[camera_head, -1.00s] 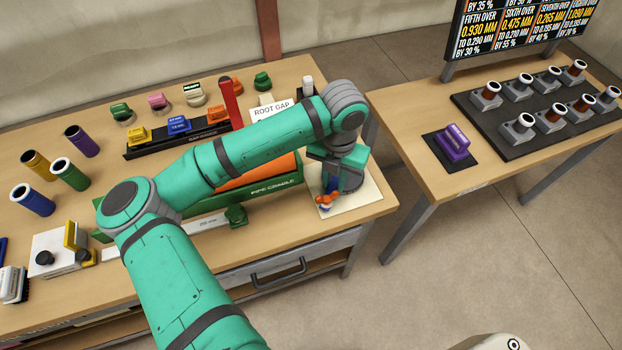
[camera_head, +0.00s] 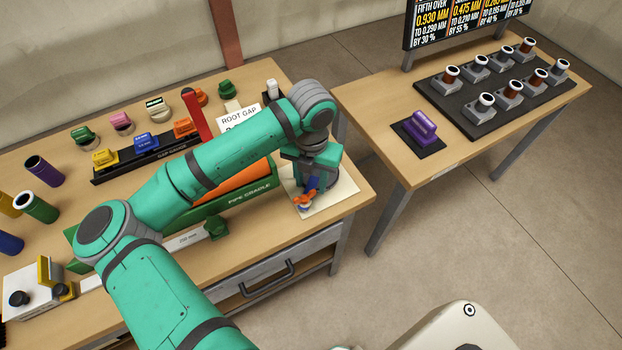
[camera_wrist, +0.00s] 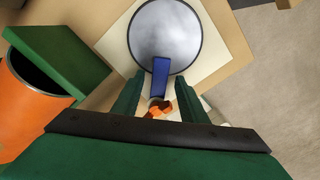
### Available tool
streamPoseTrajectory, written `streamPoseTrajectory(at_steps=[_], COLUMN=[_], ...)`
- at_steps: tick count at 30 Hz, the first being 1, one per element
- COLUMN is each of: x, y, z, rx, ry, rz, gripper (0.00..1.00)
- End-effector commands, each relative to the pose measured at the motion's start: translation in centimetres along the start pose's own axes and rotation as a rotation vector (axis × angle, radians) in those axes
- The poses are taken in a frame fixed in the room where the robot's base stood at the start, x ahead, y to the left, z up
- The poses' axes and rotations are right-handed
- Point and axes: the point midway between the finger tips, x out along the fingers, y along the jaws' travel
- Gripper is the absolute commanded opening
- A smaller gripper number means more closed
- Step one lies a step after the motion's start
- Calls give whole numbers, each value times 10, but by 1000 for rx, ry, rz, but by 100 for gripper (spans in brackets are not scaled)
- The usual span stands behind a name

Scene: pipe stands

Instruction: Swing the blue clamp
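The blue clamp (camera_wrist: 161,78) is a flat blue bar in the wrist view, reaching over the near edge of a round grey disc (camera_wrist: 165,30). An orange part (camera_wrist: 160,108) sits at its near end. In the head view the blue clamp (camera_head: 312,184) and orange part (camera_head: 304,202) show small beside and below my gripper (camera_head: 318,168), over the cream mat (camera_head: 336,194). In the wrist view my gripper (camera_wrist: 159,84) has its two green fingers apart, one on each side of the blue bar, with gaps visible. Whether the fingertips reach its height is unclear.
A green pipe cradle (camera_head: 250,197) with an orange pipe (camera_head: 240,178) stands close left of my gripper. A red upright (camera_head: 199,116) and a root gap sign (camera_head: 238,117) are behind. The right table holds a purple block (camera_head: 423,125) and several pipe stands.

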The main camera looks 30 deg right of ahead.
Motion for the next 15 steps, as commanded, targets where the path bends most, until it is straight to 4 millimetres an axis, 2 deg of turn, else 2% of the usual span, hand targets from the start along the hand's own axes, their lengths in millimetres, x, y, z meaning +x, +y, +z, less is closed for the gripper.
streamPoseTrajectory(at_steps=[8,11,15], x=[-3,-12,-36], y=[0,0,0], z=[0,1,1], rx=[-2,-2,-1], ry=[-2,-3,-3], rz=[-1,-1,0], gripper=[39,39,39])
